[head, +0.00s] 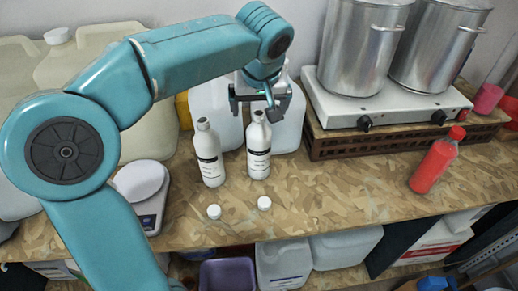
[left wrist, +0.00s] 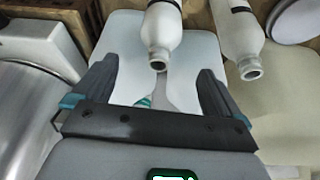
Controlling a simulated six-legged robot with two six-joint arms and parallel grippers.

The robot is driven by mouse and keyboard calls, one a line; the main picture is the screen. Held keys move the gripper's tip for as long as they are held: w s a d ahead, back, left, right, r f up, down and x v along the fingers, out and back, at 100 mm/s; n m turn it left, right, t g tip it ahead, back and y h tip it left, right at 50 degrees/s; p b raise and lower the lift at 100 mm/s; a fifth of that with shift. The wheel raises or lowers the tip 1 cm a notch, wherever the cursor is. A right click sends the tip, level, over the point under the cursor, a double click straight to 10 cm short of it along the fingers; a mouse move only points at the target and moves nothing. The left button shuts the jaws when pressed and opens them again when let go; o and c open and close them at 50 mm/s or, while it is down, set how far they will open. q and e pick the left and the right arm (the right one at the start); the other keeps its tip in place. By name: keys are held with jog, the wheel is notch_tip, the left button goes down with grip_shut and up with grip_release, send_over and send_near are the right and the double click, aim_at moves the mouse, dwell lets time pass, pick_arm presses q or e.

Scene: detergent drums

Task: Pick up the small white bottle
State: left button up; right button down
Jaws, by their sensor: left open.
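Two small white bottles with dark-printed labels stand upright and uncapped on the wooden table. One white bottle (head: 259,150) is on the right and the other (head: 209,158) on the left. My left gripper (head: 252,103) is open and empty, just above and behind the mouth of the right bottle. In the left wrist view, my left gripper (left wrist: 160,68) has its fingers spread. One white bottle (left wrist: 162,38) shows between and beyond the fingertips, its open mouth facing the camera. The other bottle (left wrist: 240,45) is outside the right-hand finger. My right gripper is not in view.
Two white caps, one (head: 214,212) and another (head: 264,203), lie in front of the bottles. Large pale jugs (head: 213,108) stand behind. A scale (head: 148,195) is at left. A hot plate (head: 390,104) with steel pots and a red bottle (head: 435,163) are at right.

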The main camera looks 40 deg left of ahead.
aim_at(260, 116)
pick_arm(q)
jog(key=x, duration=0.3)
jog(key=shift+w+a+f, duration=0.2)
jog(key=shift+w+a, duration=0.05)
jog(key=shift+f, duration=0.25)
jog(key=shift+d+f, duration=0.15)
jog(key=shift+d, duration=0.05)
jog(key=p+x, duration=0.1)
jog(key=x, duration=0.4)
jog(key=shift+f, duration=0.1)
jog(key=shift+s, duration=0.2)
jog(key=shift+w, duration=0.1)
jog(key=c, duration=1)
grip_shut()
